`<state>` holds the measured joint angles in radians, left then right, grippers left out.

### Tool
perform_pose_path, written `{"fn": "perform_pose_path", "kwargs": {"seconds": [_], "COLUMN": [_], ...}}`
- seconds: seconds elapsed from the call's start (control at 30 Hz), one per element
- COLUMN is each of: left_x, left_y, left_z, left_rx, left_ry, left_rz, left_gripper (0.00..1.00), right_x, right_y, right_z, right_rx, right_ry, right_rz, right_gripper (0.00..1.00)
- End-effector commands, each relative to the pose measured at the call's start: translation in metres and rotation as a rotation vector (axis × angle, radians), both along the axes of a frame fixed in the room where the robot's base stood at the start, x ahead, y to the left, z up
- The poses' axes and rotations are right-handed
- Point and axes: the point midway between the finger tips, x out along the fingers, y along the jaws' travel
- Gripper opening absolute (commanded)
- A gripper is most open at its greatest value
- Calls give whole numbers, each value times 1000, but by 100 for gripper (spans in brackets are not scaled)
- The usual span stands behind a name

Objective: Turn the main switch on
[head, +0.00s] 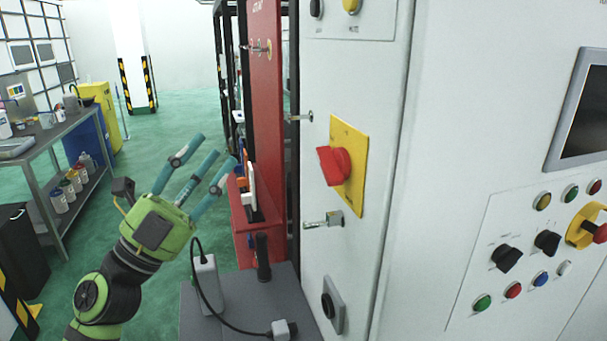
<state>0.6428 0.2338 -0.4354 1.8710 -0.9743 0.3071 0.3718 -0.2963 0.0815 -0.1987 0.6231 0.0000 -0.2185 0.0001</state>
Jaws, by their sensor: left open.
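The main switch (335,165) is a red rotary knob on a yellow plate (350,150), mounted on the white cabinet's side panel in the middle of the head view. The knob sticks out to the left of its plate. My left gripper (203,172) is left of the switch, apart from it, with its teal fingers spread and empty, pointing up and to the right. Nothing hides the switch. My right gripper does not show.
The white cabinet (455,120) fills the right side and carries a button panel (535,250) and a screen. A grey surface (240,310) with a cabled device stands below. A red cabinet (266,120) is behind. A workbench (50,135) stands far left.

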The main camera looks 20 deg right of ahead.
Motion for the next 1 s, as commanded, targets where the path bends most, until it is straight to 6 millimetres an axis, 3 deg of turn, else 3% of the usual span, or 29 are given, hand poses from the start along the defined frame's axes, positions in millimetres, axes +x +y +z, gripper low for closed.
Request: {"fn": "perform_pose_path", "kwargs": {"seconds": [0.03, 0.13, 0.23, 0.4, 0.57, 0.8, 1.0], "left_x": [-9, -24, -29, -28, -27, -27, -26], "left_y": [-20, -52, -67, -73, -85, -122, -141], "left_z": [12, 12, 4, -8, -9, -7, -9], "left_rx": [120, 367, 576, 777, 810, 804, 804], "left_ry": [-103, -251, -337, -390, -393, -393, -395], "left_rz": [-49, -130, -177, -207, -216, -218, -214], "left_gripper": [45, 45, 45, 45, 45, 45, 45], "right_x": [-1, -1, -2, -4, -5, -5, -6], "right_y": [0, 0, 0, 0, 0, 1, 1], "right_z": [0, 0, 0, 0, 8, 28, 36], "right_rx": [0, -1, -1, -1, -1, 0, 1], "right_ry": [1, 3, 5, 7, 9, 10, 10], "right_rz": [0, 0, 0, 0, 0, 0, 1], "right_gripper": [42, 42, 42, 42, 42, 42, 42]}}
